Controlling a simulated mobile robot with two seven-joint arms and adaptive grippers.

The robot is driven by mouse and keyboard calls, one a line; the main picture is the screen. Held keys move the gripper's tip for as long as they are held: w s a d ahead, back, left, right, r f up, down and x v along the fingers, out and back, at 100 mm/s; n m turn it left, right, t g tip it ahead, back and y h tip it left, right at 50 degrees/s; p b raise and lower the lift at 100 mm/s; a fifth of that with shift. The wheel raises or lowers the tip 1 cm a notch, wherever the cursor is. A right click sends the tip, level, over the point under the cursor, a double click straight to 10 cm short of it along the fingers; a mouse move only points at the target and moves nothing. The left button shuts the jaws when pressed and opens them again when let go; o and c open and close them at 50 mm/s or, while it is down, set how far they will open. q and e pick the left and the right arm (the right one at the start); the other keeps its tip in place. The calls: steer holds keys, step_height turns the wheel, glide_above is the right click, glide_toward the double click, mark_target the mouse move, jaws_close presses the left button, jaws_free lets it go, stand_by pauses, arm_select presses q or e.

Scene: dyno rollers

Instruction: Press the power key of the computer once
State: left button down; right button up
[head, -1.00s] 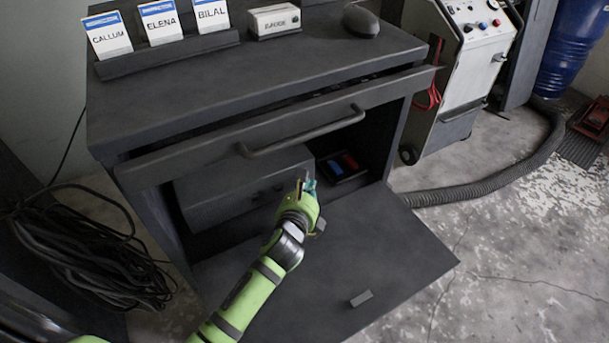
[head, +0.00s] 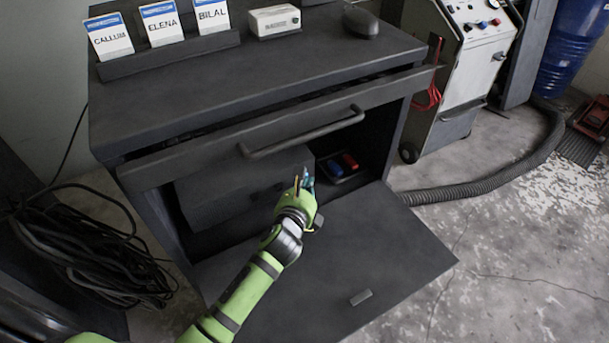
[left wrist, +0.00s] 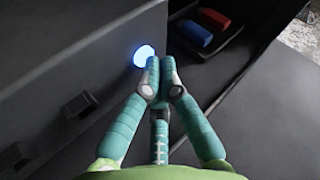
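The computer (head: 235,188) is a dark grey box inside the open lower bay of the cabinet. In the left wrist view its front face (left wrist: 110,60) carries a round key glowing blue-white (left wrist: 143,54), which I take as the power key. My left gripper (head: 304,180) is in front of the computer's right part; in the left wrist view its teal fingers (left wrist: 160,68) are together and empty. Their tips are right beside the glowing key and overlap its lower right edge; I cannot tell whether they touch. The key is hidden in the head view. My right gripper is not in view.
A small tray (head: 362,174) with a blue and a red item sits right of the computer. The cabinet's flap (head: 390,245) lies folded down below my arm. A drawer handle (head: 300,137) juts out above. Coiled cables (head: 90,255) lie at left.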

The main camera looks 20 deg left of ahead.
mark_target(320, 212)
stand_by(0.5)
arm_select(q)
steer(key=shift+s+d+p, duration=0.3)
steer(key=shift+s+d, duration=0.1)
steer(key=shift+d, duration=0.1)
steer(key=shift+s+d, duration=1.75)
steer(key=shift+s, duration=0.1)
